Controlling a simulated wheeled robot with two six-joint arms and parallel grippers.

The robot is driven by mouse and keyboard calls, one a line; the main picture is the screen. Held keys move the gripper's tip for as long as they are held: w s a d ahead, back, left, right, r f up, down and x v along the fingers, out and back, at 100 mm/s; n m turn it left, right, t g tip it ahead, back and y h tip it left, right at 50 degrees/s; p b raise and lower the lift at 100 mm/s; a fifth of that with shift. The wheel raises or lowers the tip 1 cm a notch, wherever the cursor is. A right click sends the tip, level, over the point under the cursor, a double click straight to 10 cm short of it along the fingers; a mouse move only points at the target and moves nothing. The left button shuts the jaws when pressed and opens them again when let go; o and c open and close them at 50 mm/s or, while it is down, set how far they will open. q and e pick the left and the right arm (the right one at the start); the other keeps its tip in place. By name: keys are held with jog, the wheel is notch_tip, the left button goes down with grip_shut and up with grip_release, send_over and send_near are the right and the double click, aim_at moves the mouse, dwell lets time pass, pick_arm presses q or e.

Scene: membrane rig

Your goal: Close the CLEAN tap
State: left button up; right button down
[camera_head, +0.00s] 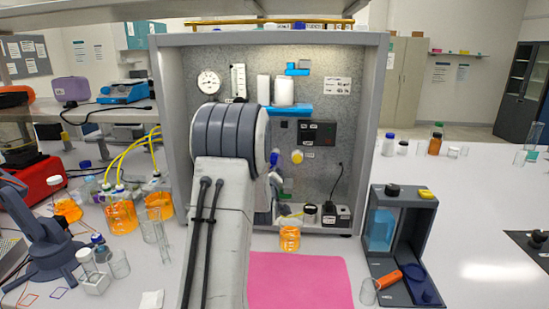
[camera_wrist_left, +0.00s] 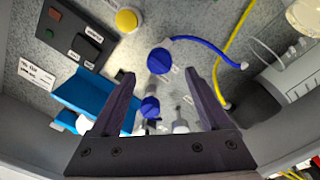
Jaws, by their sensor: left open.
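Two blue taps show on the grey speckled rig panel (camera_head: 335,180) in the left wrist view. One round blue tap (camera_wrist_left: 159,61) has a blue tube curving off to the right, and a second blue tap (camera_wrist_left: 150,107) sits nearer the gripper's base. I cannot read which is CLEAN; the small labels are blurred. My left gripper (camera_wrist_left: 158,74) is open, with its two dark fingers on either side of the taps. No contact with either tap is visible. In the head view my large grey arm hides most of that gripper and the panel behind it. My right gripper is not in view.
A yellow knob (camera_head: 297,157) and a dark switch box (camera_head: 316,133) sit beside the taps. A blue shelf (camera_head: 290,111) holds white bottles above. A yellow tube (camera_wrist_left: 236,45) runs near the taps. A flask of orange liquid (camera_head: 289,238) stands below, behind a pink mat (camera_head: 300,280).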

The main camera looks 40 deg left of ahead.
aim_at(274, 161)
pick_arm(q)
jog(key=p+x, duration=0.2)
jog(key=x, duration=0.5)
jog(key=shift+w+a, duration=0.1)
jog(key=shift+w, duration=0.1)
grip_shut()
jog(key=shift+f+m+b, duration=0.15)
jog(key=shift+m+b, duration=0.25)
jog(key=shift+b, duration=0.15)
jog(key=m+b, duration=0.8)
jog(key=b, duration=0.1)
jog(key=shift+f, duration=0.1)
jog(key=m+b, duration=0.3)
jog(key=m, duration=0.1)
jog(key=shift+m+b, duration=0.3)
jog(key=shift+m, duration=0.1)
jog(key=m+b, duration=0.2)
jog(key=m, duration=0.2)
jog(key=shift+r+m, duration=0.2)
jog(key=shift+m, duration=0.2)
